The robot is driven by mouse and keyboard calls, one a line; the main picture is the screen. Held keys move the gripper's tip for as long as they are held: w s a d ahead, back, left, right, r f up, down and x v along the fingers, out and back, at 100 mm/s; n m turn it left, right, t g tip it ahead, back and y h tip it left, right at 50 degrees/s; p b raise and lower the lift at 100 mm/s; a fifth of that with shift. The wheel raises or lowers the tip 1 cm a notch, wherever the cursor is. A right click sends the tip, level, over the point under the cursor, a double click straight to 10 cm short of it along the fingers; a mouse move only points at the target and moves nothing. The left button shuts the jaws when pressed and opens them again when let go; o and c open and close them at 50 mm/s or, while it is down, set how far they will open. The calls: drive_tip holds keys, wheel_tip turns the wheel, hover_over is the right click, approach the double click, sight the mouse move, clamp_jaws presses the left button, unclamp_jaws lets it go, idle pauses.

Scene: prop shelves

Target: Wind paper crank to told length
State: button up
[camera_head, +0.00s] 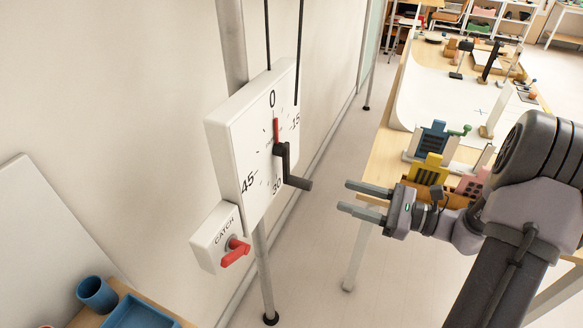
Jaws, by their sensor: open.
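A white dial box (262,150) with marks 0, 15, 30 and 45 stands on grey posts at the middle left. Its red pointer (276,128) points up, close to the 0. A dark crank (285,162) sits at the dial's middle, with its handle (299,183) sticking out low and to the right. Below the dial is a small white box (219,238) marked CATCH, with a red lever (236,254). My gripper (355,198) is open and empty, to the right of the crank handle and apart from it. No paper that I can identify shows at the dial.
A wooden table (385,150) at right holds blue (432,138) and yellow (428,170) props and a white sheet (455,100). A blue cup (97,294) and a blue tray (145,315) are at lower left. Open floor lies between the dial and the table.

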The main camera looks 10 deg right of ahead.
sight(289, 180)
drive_tip(key=b+x, duration=0.3)
drive_tip(key=x, duration=1.2)
drive_tip(key=shift+s+a+f, duration=0.1)
drive_tip(key=shift+a, duration=0.05)
clamp_jaws()
idle(0.5)
